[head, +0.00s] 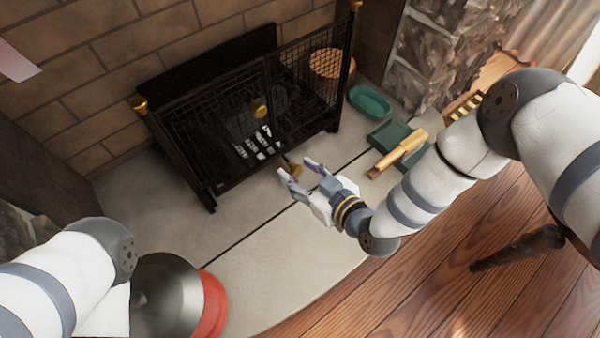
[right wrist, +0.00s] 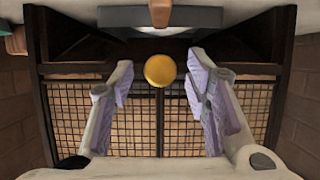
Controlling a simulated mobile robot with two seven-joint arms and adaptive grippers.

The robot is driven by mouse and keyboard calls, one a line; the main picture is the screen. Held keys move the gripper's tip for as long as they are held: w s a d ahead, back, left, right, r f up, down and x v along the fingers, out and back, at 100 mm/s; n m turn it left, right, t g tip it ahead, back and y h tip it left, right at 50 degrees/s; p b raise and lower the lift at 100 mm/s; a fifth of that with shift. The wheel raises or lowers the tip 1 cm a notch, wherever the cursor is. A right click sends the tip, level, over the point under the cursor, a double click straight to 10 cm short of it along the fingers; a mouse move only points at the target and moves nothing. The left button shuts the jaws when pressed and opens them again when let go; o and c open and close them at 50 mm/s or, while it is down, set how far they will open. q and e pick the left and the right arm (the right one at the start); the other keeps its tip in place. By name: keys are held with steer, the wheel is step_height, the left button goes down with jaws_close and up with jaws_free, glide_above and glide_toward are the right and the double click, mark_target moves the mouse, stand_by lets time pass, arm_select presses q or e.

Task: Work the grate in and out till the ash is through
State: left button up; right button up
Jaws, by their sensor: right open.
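The black fireplace basket (head: 215,145) stands against the brick wall, with mesh sides and brass knobs. Pale slots of a grate (head: 245,148) show inside it. A small brownish handle end (head: 293,170) sticks out low at its front; a brown handle (right wrist: 160,12) shows at the top of the right wrist view. My right gripper (head: 301,169) is open in front of the basket, close to that handle end; I cannot tell whether they touch. In the right wrist view a round gold knob (right wrist: 159,70) appears between the open fingers, with mesh behind. Any ash is too dark to make out.
On the hearth to the right lie a green dish (head: 370,102), a dark green dustpan (head: 390,134) and a wooden-handled brush (head: 405,150), close to my right arm. A red-rimmed metal vessel (head: 213,305) is beside my left arm. The pale hearth stone (head: 285,265) is clear in front.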

mark_target(288, 160)
steer(key=shift+w+a, duration=0.1)
steer(key=shift+w, duration=0.05)
jaws_close()
steer(key=w+a, duration=0.1)
steer(key=w+a+b, duration=0.1)
steer(key=w, duration=0.1)
steer(key=shift+w+f, duration=0.1)
steer(key=shift+w+a, duration=0.2)
jaws_free()
steer(key=shift+a, duration=0.1)
